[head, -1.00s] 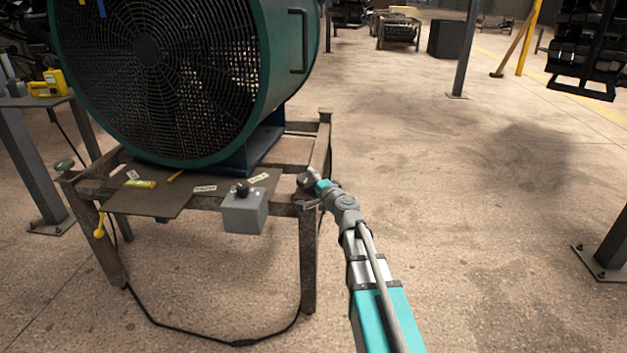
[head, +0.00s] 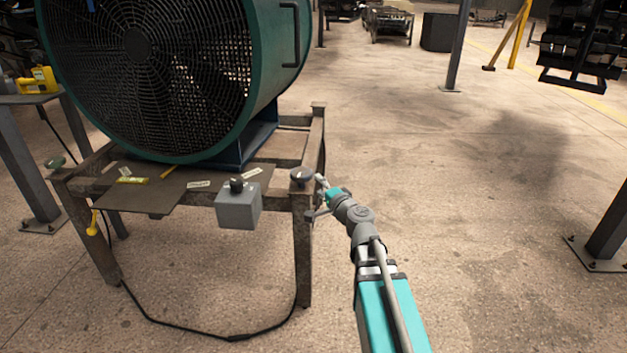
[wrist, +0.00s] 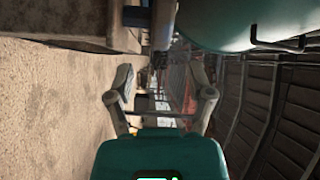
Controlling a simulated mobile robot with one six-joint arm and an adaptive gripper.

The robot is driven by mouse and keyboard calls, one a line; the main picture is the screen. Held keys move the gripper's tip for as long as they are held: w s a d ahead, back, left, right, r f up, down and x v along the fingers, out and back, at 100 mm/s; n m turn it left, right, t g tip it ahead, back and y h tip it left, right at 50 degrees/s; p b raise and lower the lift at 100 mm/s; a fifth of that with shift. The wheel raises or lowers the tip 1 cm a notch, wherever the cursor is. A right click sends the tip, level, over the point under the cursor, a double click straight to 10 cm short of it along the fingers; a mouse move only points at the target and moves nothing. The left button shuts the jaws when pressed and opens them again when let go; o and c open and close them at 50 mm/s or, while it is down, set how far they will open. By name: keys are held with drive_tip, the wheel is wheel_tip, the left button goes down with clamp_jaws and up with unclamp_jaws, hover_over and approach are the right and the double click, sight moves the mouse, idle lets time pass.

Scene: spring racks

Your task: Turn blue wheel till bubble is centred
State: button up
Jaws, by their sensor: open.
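A dark, slightly bluish-grey handwheel (head: 302,175) sits on the right front corner of the fan stand; it is the likeliest blue wheel, though its colour is dull. A green wheel (head: 54,163) sits on the left corner. A small yellow-green level (head: 132,180) lies on the stand's plate; its bubble is too small to read. My gripper (head: 321,186) is just right of the dark wheel, apart from it as far as I can tell. In the wrist view my gripper (wrist: 163,92) is open with nothing held between its fingers.
A large green drum fan (head: 150,75) stands on the rusty stand (head: 303,255). A grey box with a black knob (head: 238,208) is left of the wheel. A yellow lever (head: 92,223) hangs at the left. A cable (head: 235,337) lies below.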

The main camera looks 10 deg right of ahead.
drive_tip(key=shift+v, duration=1.95)
drive_tip(key=shift+a, duration=0.1)
drive_tip(key=s+a+f+n+g+y+p, duration=0.25)
drive_tip(key=s+a+f+n+g, duration=0.35)
drive_tip(key=a+f+n+g, duration=0.3)
drive_tip(key=s+d+f+n+g+h+p, duration=0.2)
drive_tip(key=s+g+h, duration=0.2)
drive_tip(key=s, duration=0.2)
drive_tip(key=s+d+f+n+g+h+p, duration=0.1)
drive_tip(key=s+d+f+n+g+h, duration=0.1)
drive_tip(key=s+d+g+h, duration=0.3)
wheel_tip(320, 180, up, 37)
drive_tip(key=s+a+p, duration=0.1)
drive_tip(key=a+p, duration=0.1)
drive_tip(key=p, duration=3.5)
drive_tip(key=shift+t+y, duration=0.4)
drive_tip(key=shift+y, duration=0.05)
drive_tip(key=shift+r, duration=0.1)
